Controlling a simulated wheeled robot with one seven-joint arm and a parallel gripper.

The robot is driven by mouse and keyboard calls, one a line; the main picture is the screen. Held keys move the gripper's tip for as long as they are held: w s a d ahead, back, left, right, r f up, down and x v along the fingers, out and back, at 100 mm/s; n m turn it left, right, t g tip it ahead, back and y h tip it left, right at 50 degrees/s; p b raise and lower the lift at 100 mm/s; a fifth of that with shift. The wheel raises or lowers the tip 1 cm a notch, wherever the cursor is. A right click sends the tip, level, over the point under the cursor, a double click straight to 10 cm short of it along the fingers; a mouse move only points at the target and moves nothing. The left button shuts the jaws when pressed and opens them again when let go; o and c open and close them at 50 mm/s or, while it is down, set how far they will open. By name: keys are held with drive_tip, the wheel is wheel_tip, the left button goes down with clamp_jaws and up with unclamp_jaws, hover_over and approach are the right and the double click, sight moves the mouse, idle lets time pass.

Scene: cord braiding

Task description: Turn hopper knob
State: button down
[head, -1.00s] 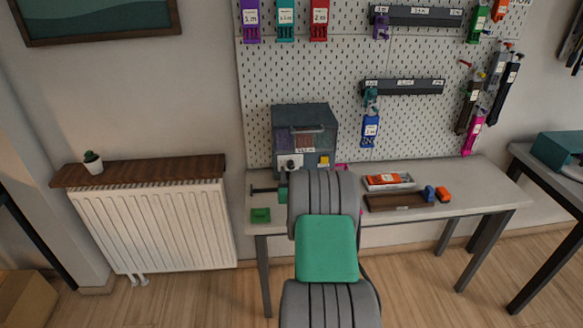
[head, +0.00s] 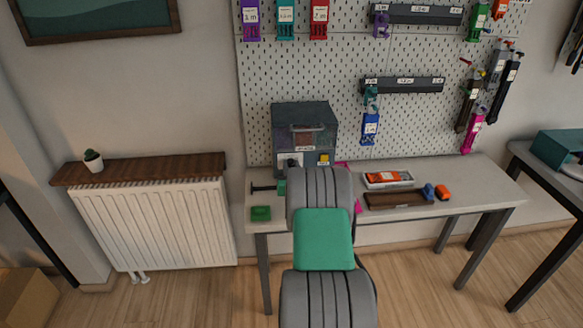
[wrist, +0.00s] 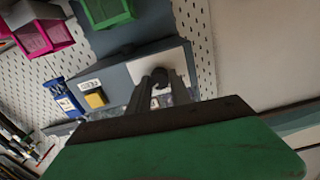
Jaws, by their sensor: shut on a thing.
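The hopper is a dark grey box (head: 305,118) with a clear front window, standing on the table against the pegboard. Its pale knob plate (head: 283,160) is low on the front, at left. In the wrist view this plate (wrist: 179,55) is close ahead, tilted in the picture. The dark round knob (wrist: 159,77) sits on it, between the tips of my fingers. My gripper (wrist: 162,84) is shut on the knob. In the head view my own arm hides most of the gripper, and the knob's turn angle cannot be told.
A yellow button (wrist: 95,99) sits beside the plate, also seen in the head view (head: 324,160). A green block (head: 261,213) lies at the table's left front. A brown tray (head: 395,201) and a light tray (head: 405,182) lie to the right. Pink and green bins show in the wrist view.

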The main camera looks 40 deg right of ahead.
drive_tip(key=shift+f+n+b, duration=0.2)
drive_tip(key=shift+n+b, duration=0.2)
drive_tip(key=shift+b, duration=0.45)
drive_tip(key=shift+f+n+b, duration=0.15)
drive_tip(key=shift+n+b, duration=0.35)
drive_tip(key=shift+b, duration=0.65)
drive_tip(key=n+b, duration=1.8)
drive_tip(key=b, duration=0.8)
drive_tip(key=shift+a+n, duration=0.1)
drive_tip(key=shift+n, duration=0.3)
drive_tip(key=shift+n+b, duration=1.45)
drive_tip(key=shift+n, duration=0.15)
drive_tip(key=shift+r, duration=0.25)
